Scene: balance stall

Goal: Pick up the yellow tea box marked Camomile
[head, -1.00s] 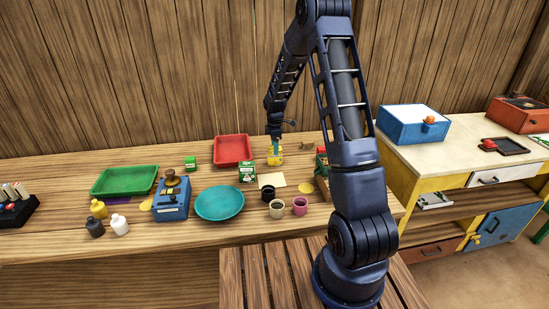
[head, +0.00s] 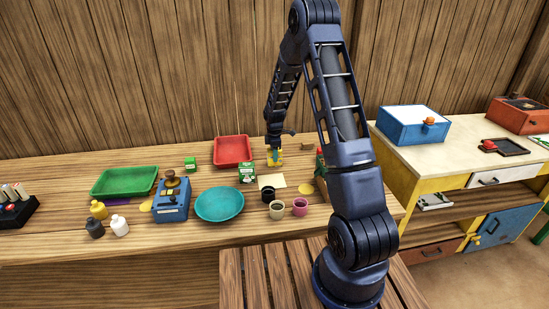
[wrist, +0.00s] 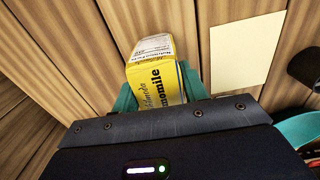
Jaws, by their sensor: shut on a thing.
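The yellow tea box (wrist: 158,84) fills the space between the teal fingers of my gripper (wrist: 158,100) in the wrist view. Its yellow face reads "Camomile", partly cut off by my gripper, and a white panel with small print shows at its far end. In the head view the yellow box (head: 279,161) is at the back of the wooden table, right of the red tray, with my gripper (head: 274,154) shut on it from above. I cannot tell whether it still touches the table.
A red tray (head: 232,151) and a green-and-white box (head: 247,172) stand to the left. A cream paper sheet (head: 272,181) lies in front, with a teal bowl (head: 219,204) and small cups (head: 277,209) nearer. A brown block (head: 307,146) is to the right.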

